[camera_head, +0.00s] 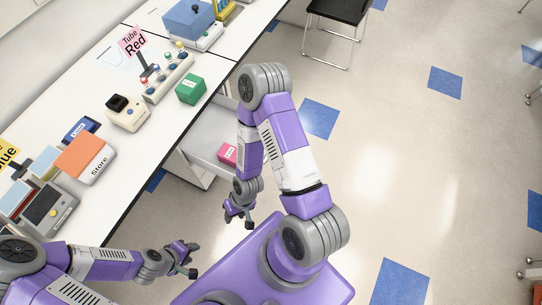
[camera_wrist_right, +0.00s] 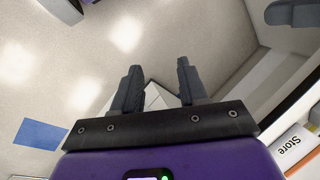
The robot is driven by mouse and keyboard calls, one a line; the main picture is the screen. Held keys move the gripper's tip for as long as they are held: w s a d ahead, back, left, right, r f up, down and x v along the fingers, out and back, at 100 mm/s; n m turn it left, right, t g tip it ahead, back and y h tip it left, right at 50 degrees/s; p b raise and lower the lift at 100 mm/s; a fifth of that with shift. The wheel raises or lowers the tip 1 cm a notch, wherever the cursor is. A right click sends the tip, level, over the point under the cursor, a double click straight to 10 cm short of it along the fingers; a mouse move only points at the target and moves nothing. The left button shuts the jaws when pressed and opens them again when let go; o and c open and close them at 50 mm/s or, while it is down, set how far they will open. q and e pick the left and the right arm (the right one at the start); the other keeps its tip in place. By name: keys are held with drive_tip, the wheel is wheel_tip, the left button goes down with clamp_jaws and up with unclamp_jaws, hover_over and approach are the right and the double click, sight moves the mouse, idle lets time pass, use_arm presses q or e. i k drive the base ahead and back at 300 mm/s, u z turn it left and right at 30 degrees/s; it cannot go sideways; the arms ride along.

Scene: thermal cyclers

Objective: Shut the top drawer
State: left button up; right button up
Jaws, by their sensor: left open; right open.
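The top drawer (camera_head: 200,140) is a white drawer pulled out from under the bench in the head view. A pink box (camera_head: 228,154) lies inside it, near its outer end. My right arm hides part of the drawer's outer side. My right gripper (camera_head: 238,217) is open and empty, just below the drawer in the picture and apart from it. In the right wrist view its two fingers (camera_wrist_right: 159,68) stand apart, with a pale edge between them that I cannot identify surely. My left gripper (camera_head: 191,258) is open and empty, lower left, beside the bench.
The white bench (camera_head: 140,155) carries an orange Store box (camera_head: 86,157), a green box (camera_head: 190,89), a tube rack (camera_head: 168,78) and several devices. The tiled floor (camera_head: 380,150) is open to the right. A black chair (camera_head: 338,10) stands at the top.

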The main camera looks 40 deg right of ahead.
sight(217, 124)
drive_tip(key=z, duration=1.75)
drive_tip(key=k, duration=0.2)
drive_tip(key=u, duration=0.85)
drive_tip(key=i, duration=0.7)
drive_tip(key=z, duration=0.25)
